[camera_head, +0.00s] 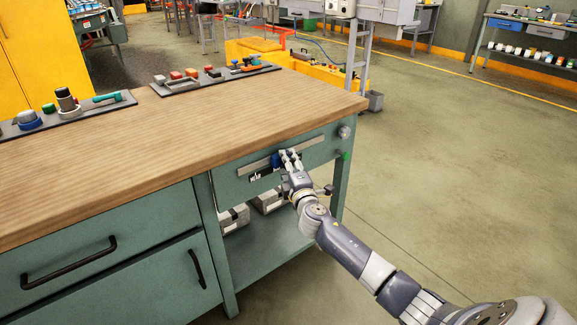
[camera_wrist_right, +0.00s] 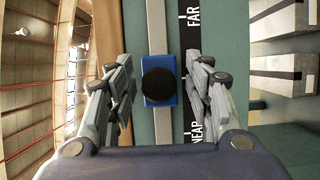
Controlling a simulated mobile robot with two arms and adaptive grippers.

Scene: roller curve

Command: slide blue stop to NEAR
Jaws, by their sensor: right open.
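The blue stop (camera_wrist_right: 148,99) is a small block with a round black knob (camera_wrist_right: 158,85) on a grey metal rail (camera_wrist_right: 155,30). It sits between the FAR label (camera_wrist_right: 193,17) and the NEAR label (camera_wrist_right: 195,132). In the head view the blue stop (camera_head: 276,161) is partly hidden by my right gripper (camera_head: 289,158) at the rail on the bench's green front panel. In the wrist view my right gripper (camera_wrist_right: 160,75) is open, with one finger on each side of the stop and knob. I cannot tell whether the fingers touch it. My left gripper is not in view.
The wooden bench top (camera_head: 180,130) holds a dark tray of coloured parts (camera_head: 215,78) and another tray (camera_head: 65,115). Grey boxes (camera_head: 234,218) stand on the shelf below. A green-tipped fitting (camera_head: 344,155) sits at the panel's right corner. The floor to the right is clear.

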